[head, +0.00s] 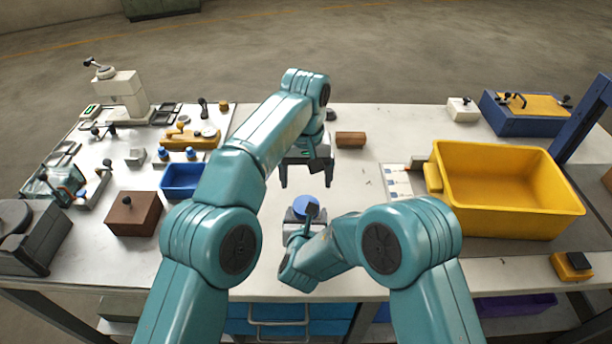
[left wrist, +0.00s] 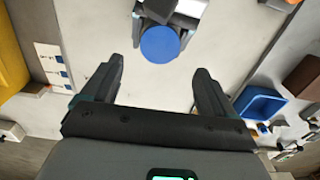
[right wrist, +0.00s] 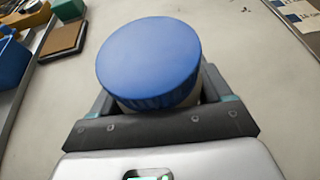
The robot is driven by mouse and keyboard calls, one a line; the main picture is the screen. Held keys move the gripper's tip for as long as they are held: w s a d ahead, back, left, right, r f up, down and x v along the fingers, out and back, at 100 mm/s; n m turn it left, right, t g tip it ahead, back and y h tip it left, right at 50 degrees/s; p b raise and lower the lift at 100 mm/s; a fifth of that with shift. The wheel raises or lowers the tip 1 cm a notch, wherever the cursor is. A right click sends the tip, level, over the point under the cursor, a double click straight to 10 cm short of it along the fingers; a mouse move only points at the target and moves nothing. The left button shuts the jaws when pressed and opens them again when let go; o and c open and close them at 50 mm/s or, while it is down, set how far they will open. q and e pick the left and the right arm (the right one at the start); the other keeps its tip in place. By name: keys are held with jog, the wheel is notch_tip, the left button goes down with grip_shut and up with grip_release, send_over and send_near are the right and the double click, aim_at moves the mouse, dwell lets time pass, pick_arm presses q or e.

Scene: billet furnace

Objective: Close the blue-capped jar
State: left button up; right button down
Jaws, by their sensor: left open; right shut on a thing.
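The jar's round blue cap (head: 306,205) is near the front middle of the table. My right gripper (right wrist: 157,100) is shut on the jar beneath the cap (right wrist: 148,60). A sliver of pale jar body shows under the cap's ribbed edge; the rest is hidden. The cap sits over the jar's mouth, and I cannot tell how tightly. My left gripper (head: 306,182) is open and empty, fingers down, just beyond the jar. In the left wrist view, the cap (left wrist: 160,44) is ahead of and apart from the open left fingers (left wrist: 160,78).
A blue tray (head: 182,180), small blue-capped bottles (head: 190,153) and a brown box (head: 134,213) stand left. A yellow bin (head: 503,190) is at the right. A brown block (head: 350,139) lies behind my left gripper. The table around the jar is mostly clear.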

aim_at(306, 204)
pick_arm(q)
jog(key=shift+f, duration=4)
jog(key=c, duration=1.1)
jog(key=m, duration=0.6)
jog(key=shift+m, duration=0.3)
